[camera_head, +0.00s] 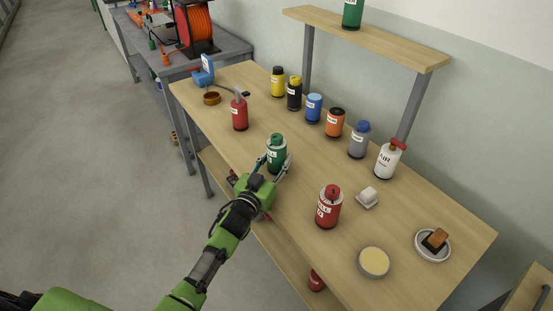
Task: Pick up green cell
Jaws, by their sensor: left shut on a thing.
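A green cell (276,149) with a white label stands upright near the front edge of the wooden table (300,259). My left gripper (271,163) is at this cell, with one finger on each side of it, shut on it. The cell looks to be at table level; I cannot tell whether it is lifted. Another green cell (352,14) stands on the raised shelf at the top, partly cut off by the picture edge. My right gripper is not in view.
A red cell (328,207) stands right of the gripper, another red one (240,114) behind left. Yellow (278,82), black, blue, orange, grey and white (388,161) cells line the back. A white block (368,197), round tin (373,262) and dish (433,258) lie right.

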